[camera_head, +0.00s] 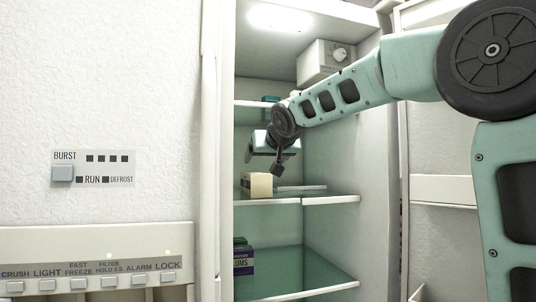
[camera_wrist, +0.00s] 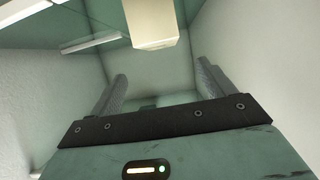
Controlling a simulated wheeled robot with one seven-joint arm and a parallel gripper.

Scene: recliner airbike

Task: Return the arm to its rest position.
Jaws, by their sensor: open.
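My arm reaches from the right into an open white fridge in the head view. My gripper (camera_head: 277,167) hangs inside, above the middle shelf and close to a cream carton (camera_head: 256,185). In the wrist view my gripper (camera_wrist: 160,88) has its two dark fingers wide apart, with nothing between them. A pale box (camera_wrist: 150,25) shows beyond the fingers at the top of the wrist view; I cannot tell which box it is. From the head view I cannot tell whether the gripper touches the carton.
The middle shelf (camera_head: 332,200) and lower glass shelf (camera_head: 300,270) have white front edges. A dark labelled box (camera_head: 243,260) stands on the lower shelf. A white control box with a knob (camera_head: 322,60) is at the upper right. The open fridge door (camera_head: 435,190) is at right.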

